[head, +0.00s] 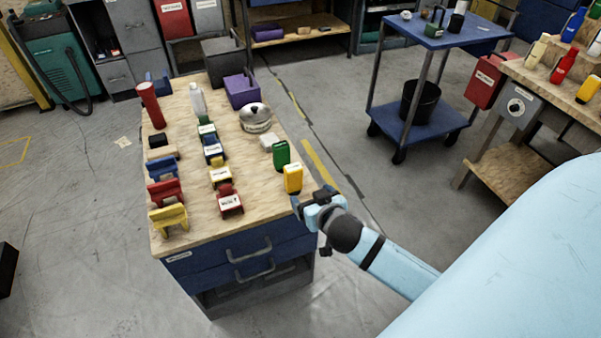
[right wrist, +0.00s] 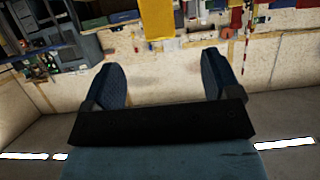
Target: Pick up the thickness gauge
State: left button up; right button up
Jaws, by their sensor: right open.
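A small yellow upright device (head: 293,178), which may be the thickness gauge, stands at the right edge of the wooden-topped workbench (head: 262,212). Its markings are too small to read. My right gripper (head: 312,196) is open beside it, at the bench edge, on its near right side. In the right wrist view, the two dark fingers (right wrist: 163,78) are spread apart with nothing between them. A yellow shape (right wrist: 158,20), seemingly the same device, shows ahead of the gap between them. My left gripper is not in view.
Labelled holders and red, blue and yellow stands fill the bench's left. A blue cart (head: 441,35) stands at the back right.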

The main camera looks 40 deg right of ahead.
aim_at(296, 178)
jog(key=x, duration=0.8)
jog(key=shift+d+r, duration=0.15)
jog(key=shift+d, duration=0.15)
jog(key=shift+b+x, duration=0.35)
jog(key=shift+x, duration=2.6)
jog(key=shift+w+a+r, duration=0.1)
jog(key=c, duration=1.1)
